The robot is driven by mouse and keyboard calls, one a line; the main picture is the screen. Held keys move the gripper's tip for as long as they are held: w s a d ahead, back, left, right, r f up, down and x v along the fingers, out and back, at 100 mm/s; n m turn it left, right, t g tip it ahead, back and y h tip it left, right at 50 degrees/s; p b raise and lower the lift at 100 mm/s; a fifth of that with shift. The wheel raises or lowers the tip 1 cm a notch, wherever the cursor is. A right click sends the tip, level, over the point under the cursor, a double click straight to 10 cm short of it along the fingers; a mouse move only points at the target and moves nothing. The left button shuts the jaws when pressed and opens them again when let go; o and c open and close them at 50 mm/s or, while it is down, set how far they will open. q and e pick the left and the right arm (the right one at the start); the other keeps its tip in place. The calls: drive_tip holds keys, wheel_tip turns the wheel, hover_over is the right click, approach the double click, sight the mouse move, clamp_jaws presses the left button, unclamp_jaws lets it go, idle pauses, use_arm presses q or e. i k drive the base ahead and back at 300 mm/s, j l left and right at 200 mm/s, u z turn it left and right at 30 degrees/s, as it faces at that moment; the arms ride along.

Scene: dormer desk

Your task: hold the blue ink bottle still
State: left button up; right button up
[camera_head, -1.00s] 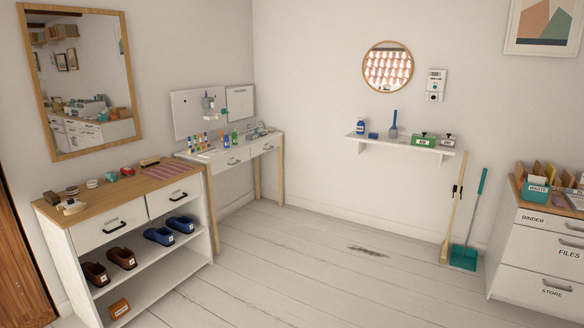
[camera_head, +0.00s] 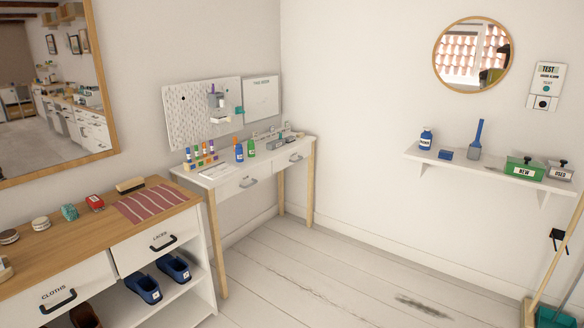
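A blue bottle (camera_head: 239,151) with an orange top stands upright on the white desk (camera_head: 222,182) against the back left wall, beside a green bottle (camera_head: 251,148). A second blue bottle (camera_head: 426,140) with a white label stands upright on the wall shelf (camera_head: 410,152). The labels are too small to tell which one holds ink. Neither of my grippers shows in the view, and nothing touches either bottle.
A wooden-topped cabinet (camera_head: 70,245) with brushes, tins and a striped cloth (camera_head: 150,203) stands at the left. The shelf also bears a green box (camera_head: 523,170). A broom (camera_head: 555,262) leans at the right.

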sight(239, 152)
drive_tip(key=i, duration=1.2)
drive_tip(key=i+l+u, duration=0.1)
drive_tip(key=i, duration=1.1)
